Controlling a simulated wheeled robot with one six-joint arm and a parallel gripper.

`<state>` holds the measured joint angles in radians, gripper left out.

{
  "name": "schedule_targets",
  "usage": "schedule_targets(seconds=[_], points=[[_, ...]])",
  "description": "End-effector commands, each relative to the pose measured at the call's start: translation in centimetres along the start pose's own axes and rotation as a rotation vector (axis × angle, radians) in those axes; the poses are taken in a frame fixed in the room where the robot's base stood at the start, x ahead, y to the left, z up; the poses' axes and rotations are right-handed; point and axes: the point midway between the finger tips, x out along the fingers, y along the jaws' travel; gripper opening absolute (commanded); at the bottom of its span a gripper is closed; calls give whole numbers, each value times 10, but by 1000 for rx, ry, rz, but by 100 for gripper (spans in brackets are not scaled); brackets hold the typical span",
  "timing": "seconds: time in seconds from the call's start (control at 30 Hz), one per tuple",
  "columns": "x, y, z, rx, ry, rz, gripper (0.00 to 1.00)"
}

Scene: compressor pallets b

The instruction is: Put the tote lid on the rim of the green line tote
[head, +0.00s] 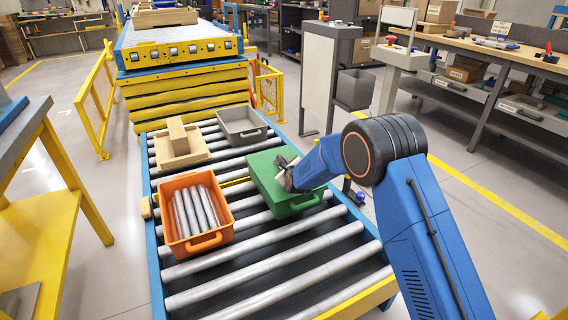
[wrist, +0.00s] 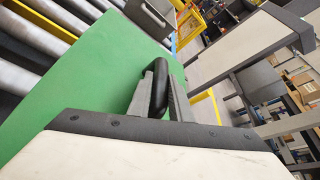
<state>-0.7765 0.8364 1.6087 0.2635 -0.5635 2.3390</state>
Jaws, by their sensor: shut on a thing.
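The tote lid (wrist: 95,85) is a flat green panel with a dark handle. In the wrist view my gripper (wrist: 160,92) has its jaws around that handle, near the lid's edge. In the head view the lid (head: 264,168) covers the top of the green line tote (head: 272,197), which stands on the roller conveyor. The lid and tote look nearly the same green. I cannot tell whether the lid touches the rim all round or is slightly above it. My gripper (head: 288,178) is over the lid's right part and hides some of it. The tote's inside is hidden.
An orange tote (head: 185,240) with several metal rods stands left of the green tote. A grey tote (head: 240,138) and a wooden pallet piece with a block (head: 180,150) are behind. Bare rollers (head: 270,270) lie in front. A grey cabinet (head: 325,75) stands behind right.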

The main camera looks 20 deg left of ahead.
Motion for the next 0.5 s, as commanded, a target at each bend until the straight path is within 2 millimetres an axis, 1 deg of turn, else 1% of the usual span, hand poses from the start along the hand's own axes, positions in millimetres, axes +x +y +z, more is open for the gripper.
schedule_targets(seconds=[0.13,0.17,0.2,0.23,0.27,0.5], points=[[1,1,-2,0,0,0,0],[1,1,-2,0,-1,0,21],[1,1,-2,0,-1,0,30],[1,1,-2,0,-1,0,37],[1,1,-2,0,-1,0,40],[1,2,-2,0,1,1,40]])
